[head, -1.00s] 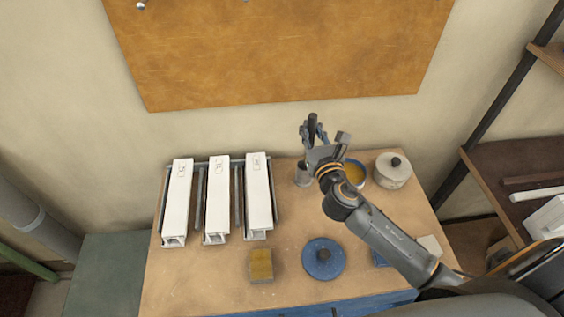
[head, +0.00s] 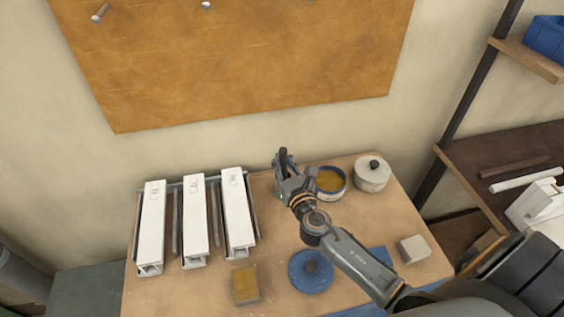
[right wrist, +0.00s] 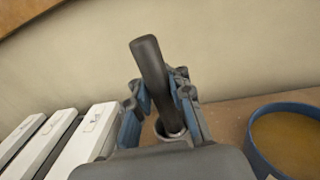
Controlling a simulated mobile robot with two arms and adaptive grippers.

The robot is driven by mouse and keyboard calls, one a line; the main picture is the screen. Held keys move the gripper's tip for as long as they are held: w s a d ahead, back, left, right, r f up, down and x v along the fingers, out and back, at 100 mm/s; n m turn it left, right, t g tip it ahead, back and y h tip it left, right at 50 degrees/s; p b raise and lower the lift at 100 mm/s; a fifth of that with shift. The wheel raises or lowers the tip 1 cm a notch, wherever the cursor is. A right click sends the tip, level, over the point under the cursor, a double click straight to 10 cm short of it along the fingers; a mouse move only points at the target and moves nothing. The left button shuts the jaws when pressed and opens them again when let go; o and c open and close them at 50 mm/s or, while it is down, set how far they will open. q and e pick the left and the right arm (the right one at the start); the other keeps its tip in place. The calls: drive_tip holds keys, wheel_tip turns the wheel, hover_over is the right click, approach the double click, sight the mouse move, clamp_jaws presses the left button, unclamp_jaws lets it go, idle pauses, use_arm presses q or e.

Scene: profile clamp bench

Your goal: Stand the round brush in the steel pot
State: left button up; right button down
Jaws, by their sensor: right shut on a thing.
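The round brush shows as a thick dark handle (right wrist: 150,65), tilted a little left in the right wrist view. My right gripper (head: 285,160) is shut on this handle, with one blue-grey finger on each side of it, and it also shows in the right wrist view (right wrist: 158,88). My left gripper is out of view.
Right of the gripper stands a blue-rimmed bowl (head: 331,194) with yellow-brown contents, then a lidded pale pot (head: 371,180). White profiles (head: 194,225) lie in a rack at left. A yellow-topped block (head: 245,285), a blue round lid (head: 296,273) and a grey block (head: 412,249) lie nearer.

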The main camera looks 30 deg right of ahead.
drive_tip(key=shift+f, duration=0.1)
drive_tip(key=c, duration=1.2)
unclamp_jaws()
drive_tip(key=shift+r, duration=0.3)
drive_tip(key=s+a+b, duration=0.1)
drive_tip(key=s+b, duration=0.1)
drive_tip(key=s, duration=1)
drive_tip(key=shift+a+f+b, duration=0.15)
drive_tip(key=shift+a+b, duration=0.2)
